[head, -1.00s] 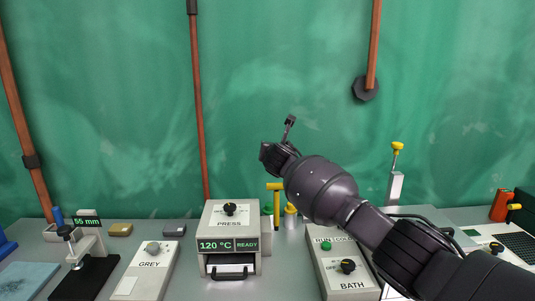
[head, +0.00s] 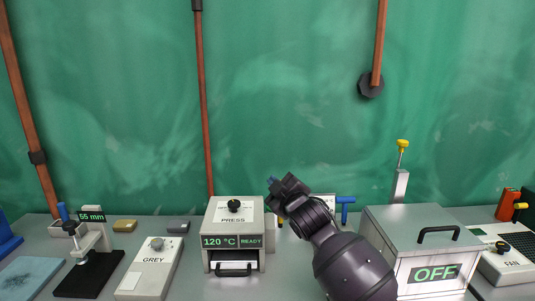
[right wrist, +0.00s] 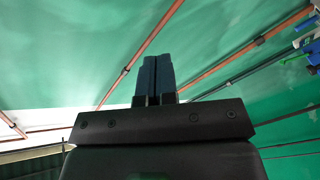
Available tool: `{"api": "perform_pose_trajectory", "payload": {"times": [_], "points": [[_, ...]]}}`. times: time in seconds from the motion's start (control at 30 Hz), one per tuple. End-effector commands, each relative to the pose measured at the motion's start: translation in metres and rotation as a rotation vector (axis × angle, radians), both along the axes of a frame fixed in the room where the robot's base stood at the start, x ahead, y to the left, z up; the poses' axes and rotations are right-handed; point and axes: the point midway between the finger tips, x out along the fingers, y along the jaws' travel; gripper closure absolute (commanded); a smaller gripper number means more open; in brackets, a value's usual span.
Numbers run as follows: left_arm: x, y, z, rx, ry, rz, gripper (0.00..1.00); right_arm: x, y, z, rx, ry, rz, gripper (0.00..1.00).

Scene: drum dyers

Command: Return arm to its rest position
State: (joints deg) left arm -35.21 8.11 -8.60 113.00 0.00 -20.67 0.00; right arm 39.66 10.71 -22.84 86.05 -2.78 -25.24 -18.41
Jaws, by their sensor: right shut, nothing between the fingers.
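My right arm comes up from the bottom of the head view, in front of the bench. Its gripper (head: 272,183) is raised beside the right edge of the press, and it blocks part of the bench behind it. In the right wrist view the two fingers of the gripper (right wrist: 155,78) stand together, shut with nothing between them, against the green wall. My left gripper is not in view.
The press (head: 233,216) reads 120 °C READY. To the right stand a metal box (head: 412,222) marked OFF and a fan unit (head: 508,264). To the left are the GREY box (head: 150,270) and a gauge (head: 90,250) reading 55 mm. The green wall rises behind.

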Motion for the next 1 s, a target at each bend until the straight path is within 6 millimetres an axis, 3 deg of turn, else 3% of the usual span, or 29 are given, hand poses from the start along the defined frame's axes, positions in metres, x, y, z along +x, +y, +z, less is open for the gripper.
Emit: {"api": "perform_pose_trajectory", "payload": {"times": [0.03,0.5,0.77,1.0], "points": [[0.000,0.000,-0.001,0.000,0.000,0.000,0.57,-0.011,-0.011,-0.018,0.068,0.035,-0.004,1.00],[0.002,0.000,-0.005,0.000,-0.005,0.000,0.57,-0.118,-0.114,-0.149,0.509,0.272,-0.126,1.00],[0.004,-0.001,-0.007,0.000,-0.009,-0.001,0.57,-0.193,-0.170,-0.221,0.587,0.371,-0.252,1.00],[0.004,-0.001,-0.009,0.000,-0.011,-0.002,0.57,-0.277,-0.216,-0.288,0.603,0.488,-0.392,1.00]]}}
